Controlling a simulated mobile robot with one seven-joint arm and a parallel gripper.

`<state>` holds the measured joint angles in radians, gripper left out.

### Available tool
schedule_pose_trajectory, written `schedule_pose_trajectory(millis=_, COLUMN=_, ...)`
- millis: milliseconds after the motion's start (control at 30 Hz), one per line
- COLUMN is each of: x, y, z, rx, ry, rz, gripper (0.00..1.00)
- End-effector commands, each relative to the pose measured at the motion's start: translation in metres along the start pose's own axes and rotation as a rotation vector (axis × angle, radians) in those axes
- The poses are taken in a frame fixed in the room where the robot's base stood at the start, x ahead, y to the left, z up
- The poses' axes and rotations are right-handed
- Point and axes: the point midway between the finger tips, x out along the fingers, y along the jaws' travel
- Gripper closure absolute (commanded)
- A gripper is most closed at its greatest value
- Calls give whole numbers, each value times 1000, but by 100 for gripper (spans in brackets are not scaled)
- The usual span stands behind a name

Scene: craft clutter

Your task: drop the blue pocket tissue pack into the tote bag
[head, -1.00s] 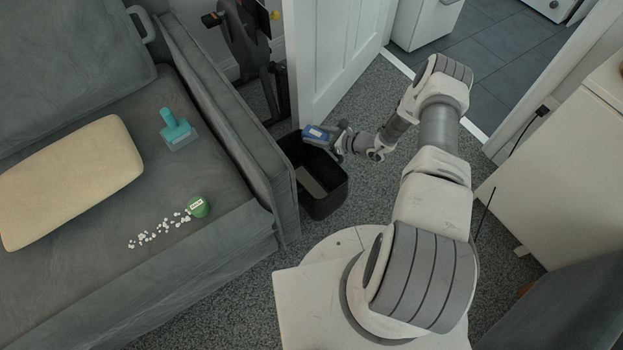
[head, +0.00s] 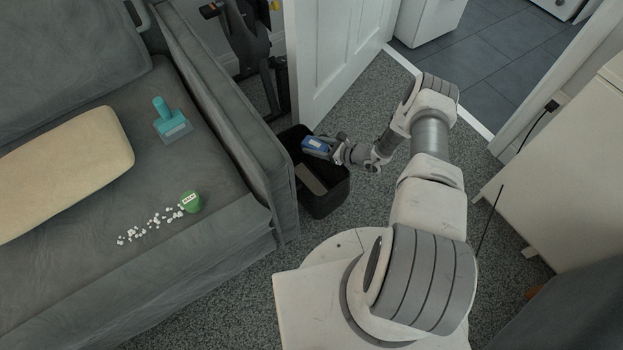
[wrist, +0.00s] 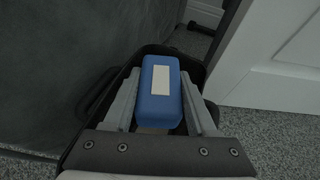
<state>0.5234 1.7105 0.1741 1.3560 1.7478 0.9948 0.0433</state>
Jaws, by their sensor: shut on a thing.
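The blue pocket tissue pack (head: 316,145) has a pale label on top. My gripper (head: 331,147) is shut on it and holds it over the black tote bag (head: 325,205). In the wrist view the pack (wrist: 160,92) lies between the two grey fingers of my gripper (wrist: 158,100). The dark rim of the bag (wrist: 78,137) shows around and below it. The bag stands on the carpet beside the sofa arm, its top open. A greyish flat patch shows inside it. The pack and my gripper hide part of the opening.
The grey sofa (head: 225,255) stands left of the bag, bearing a beige cushion (head: 65,172), a teal-handled brush (head: 171,122) and a green tub (head: 190,202) with spilled white bits. A white door (head: 340,60) stands just behind the bag.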

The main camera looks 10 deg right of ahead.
Motion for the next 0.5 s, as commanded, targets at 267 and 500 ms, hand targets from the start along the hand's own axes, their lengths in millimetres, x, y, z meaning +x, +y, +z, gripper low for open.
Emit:
schedule_pose_trajectory(millis=267, x=0, y=0, z=0, rx=0, ry=0, rz=0, gripper=32)
schedule_pose_trajectory(millis=500, x=0, y=0, z=0, rx=1, ry=0, rz=0, gripper=8)
